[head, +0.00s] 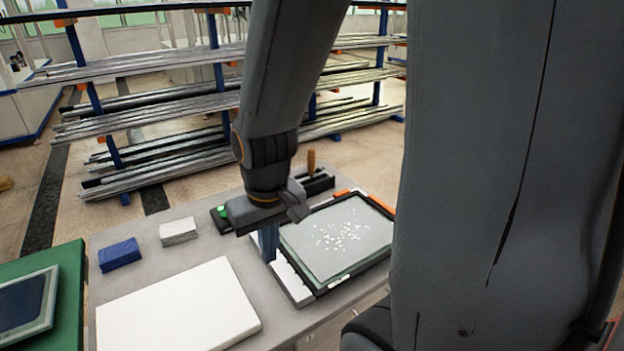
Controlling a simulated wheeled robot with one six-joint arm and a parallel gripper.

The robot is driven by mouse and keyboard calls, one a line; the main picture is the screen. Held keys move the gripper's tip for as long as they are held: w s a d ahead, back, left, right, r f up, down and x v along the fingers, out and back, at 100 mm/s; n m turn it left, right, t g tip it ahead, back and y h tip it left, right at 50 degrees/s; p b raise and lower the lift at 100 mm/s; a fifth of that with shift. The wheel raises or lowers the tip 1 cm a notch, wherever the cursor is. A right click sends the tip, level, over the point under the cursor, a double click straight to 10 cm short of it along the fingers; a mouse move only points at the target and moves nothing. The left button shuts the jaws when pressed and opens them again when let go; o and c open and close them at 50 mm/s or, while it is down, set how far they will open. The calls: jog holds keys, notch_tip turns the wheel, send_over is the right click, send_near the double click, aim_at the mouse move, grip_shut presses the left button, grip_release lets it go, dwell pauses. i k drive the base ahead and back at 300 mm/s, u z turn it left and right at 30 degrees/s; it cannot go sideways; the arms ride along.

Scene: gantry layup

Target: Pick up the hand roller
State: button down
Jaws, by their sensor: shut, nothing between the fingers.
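A brown wooden handle (311,160) stands upright at the black rack at the back of the table; it may belong to the hand roller, but I cannot make out a roller head. My gripper (268,243) has blue fingers that are shut and empty, pointing down. It is in front of the handle and to its left in the picture, by the left edge of the framed panel (383,250). My arm hides part of the table's back edge and the rack.
A white slab (178,308) lies on the grey table, with a blue block (119,254) and a white block (178,231) behind it. Glass with scattered white bits lies in the framed panel. A green board (70,275) is at left. Racks of bars (165,115) stand behind.

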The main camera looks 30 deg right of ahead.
aim_at(311, 155)
jog(key=u, duration=0.05)
jog(key=k, duration=0.5)
jog(key=u, duration=2.9)
jog(key=k, duration=1.7)
jog(key=z, duration=2.6)
jog(key=i, duration=0.35)
jog(key=u, duration=0.05)
